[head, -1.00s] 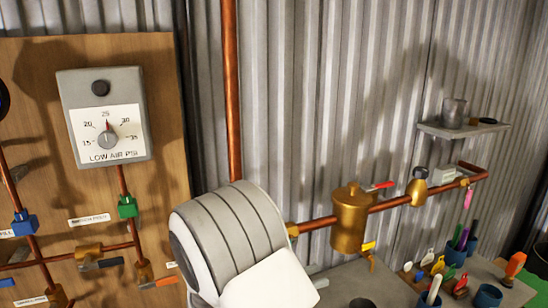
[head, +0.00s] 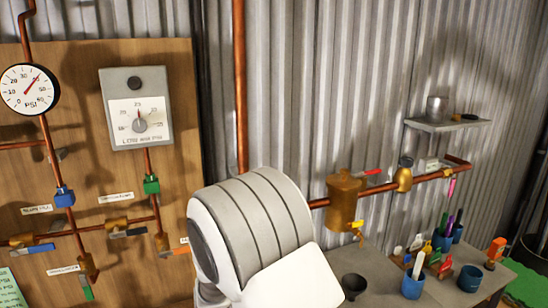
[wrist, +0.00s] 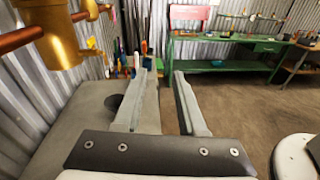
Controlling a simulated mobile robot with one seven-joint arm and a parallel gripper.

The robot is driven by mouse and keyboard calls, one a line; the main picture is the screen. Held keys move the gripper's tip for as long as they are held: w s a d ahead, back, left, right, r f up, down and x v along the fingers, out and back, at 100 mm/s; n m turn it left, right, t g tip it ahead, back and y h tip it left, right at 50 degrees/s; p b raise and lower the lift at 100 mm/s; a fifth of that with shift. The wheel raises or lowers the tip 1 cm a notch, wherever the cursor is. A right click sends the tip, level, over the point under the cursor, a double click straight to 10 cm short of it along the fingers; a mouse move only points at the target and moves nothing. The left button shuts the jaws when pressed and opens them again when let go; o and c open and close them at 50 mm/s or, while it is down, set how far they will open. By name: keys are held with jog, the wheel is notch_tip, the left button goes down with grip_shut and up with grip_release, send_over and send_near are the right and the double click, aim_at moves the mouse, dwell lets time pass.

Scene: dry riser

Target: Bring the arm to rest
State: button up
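My gripper (wrist: 164,72) shows in the wrist view with its two grey fingers apart and nothing between them. It points out over the room, beyond the edge of a grey bench (wrist: 50,120). A brass cylinder (wrist: 62,45) on the copper pipe is to its upper left, apart from the fingers. In the head view my white and grey arm link fills the lower middle, and the gripper itself is hidden there.
A wooden panel (head: 95,190) holds a round gauge (head: 30,88), a dial box (head: 137,108) and several valves. A copper pipe runs along the corrugated wall (head: 340,80). Dark cup (head: 354,286) and blue cups (head: 413,285) stand on the bench. Open floor (wrist: 235,110) lies ahead of the gripper.

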jog(key=s+d+r+m+g+y, duration=0.3)
jog(key=s+d+m+g+y, duration=0.2)
jog(key=s+d+m+y, duration=0.45)
jog(key=s+a+r+m+t+y, duration=0.5)
jog(key=s+m, duration=0.4)
jog(key=m, duration=0.2)
jog(key=shift+s+r+t+y, duration=0.15)
jog(key=shift+r+t+y, duration=0.15)
jog(key=shift+r+y, duration=0.5)
jog(key=shift+a, duration=0.1)
